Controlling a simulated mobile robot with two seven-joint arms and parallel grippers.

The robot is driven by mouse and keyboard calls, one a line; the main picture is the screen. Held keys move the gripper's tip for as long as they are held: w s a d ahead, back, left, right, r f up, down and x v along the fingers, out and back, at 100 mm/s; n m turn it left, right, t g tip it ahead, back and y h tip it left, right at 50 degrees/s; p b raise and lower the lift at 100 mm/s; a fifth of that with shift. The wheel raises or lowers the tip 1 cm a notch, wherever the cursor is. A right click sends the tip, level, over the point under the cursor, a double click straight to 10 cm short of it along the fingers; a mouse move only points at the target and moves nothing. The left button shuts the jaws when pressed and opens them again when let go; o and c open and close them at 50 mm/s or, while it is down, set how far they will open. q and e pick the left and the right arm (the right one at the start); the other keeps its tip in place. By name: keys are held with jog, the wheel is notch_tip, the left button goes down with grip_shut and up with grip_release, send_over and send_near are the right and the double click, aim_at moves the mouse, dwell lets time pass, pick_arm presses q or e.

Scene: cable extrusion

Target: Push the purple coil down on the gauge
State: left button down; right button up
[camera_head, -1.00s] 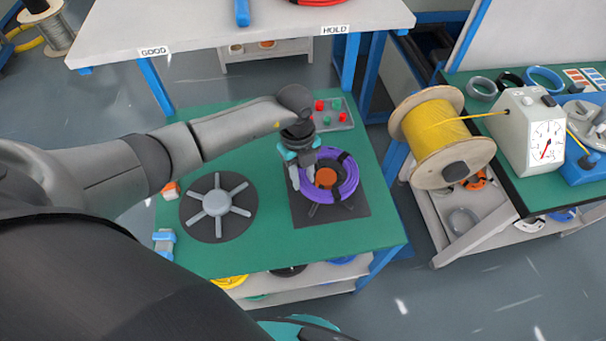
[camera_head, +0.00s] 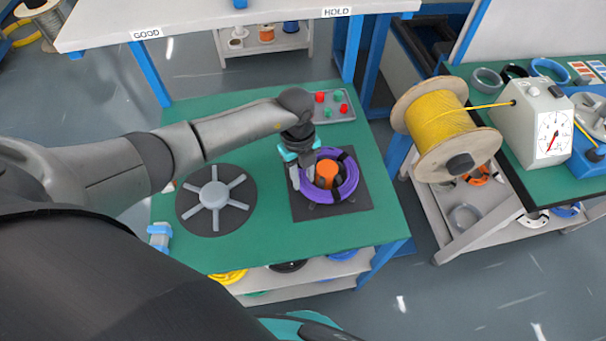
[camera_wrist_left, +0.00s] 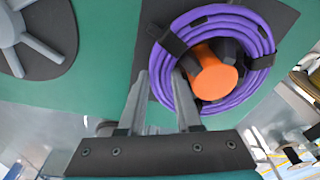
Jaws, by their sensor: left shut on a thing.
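The purple coil (camera_head: 347,188), bound with black ties, sits around the orange post (camera_head: 327,172) of the gauge, over its dark square plate (camera_head: 365,205). My left gripper (camera_head: 301,178) is at the coil's left side, shut on its ring. In the left wrist view the two grey fingers (camera_wrist_left: 162,75) straddle the near-left part of the coil (camera_wrist_left: 185,33), and the orange post (camera_wrist_left: 213,78) stands inside the ring. Whether the coil touches the plate all round cannot be told. My right gripper is not in view.
A grey spoked hub on a dark disc (camera_head: 216,194) lies left of the gauge. A grey box with red and green buttons (camera_head: 332,106) is behind it. A yellow cable spool (camera_head: 440,128) and a dial instrument (camera_head: 535,125) stand right. The green bench's front strip is clear.

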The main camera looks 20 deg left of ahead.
pick_arm(q)
jog(key=shift+f+b, duration=0.35)
jog(key=shift+f, duration=0.25)
dwell(1.0)
jog(key=c, duration=0.5)
grip_release()
jog(key=shift+r, duration=0.1)
jog(key=shift+w, duration=0.1)
jog(key=shift+r, duration=0.25)
notch_tip(320, 180, up, 4)
jog(key=p, duration=0.4)
jog(key=shift+w+f, duration=0.1)
jog(key=shift+f, duration=0.15)
notch_tip(320, 180, up, 4)
jog(key=p, duration=0.4)
jog(key=shift+s, duration=0.2)
jog(key=shift+f, duration=0.1)
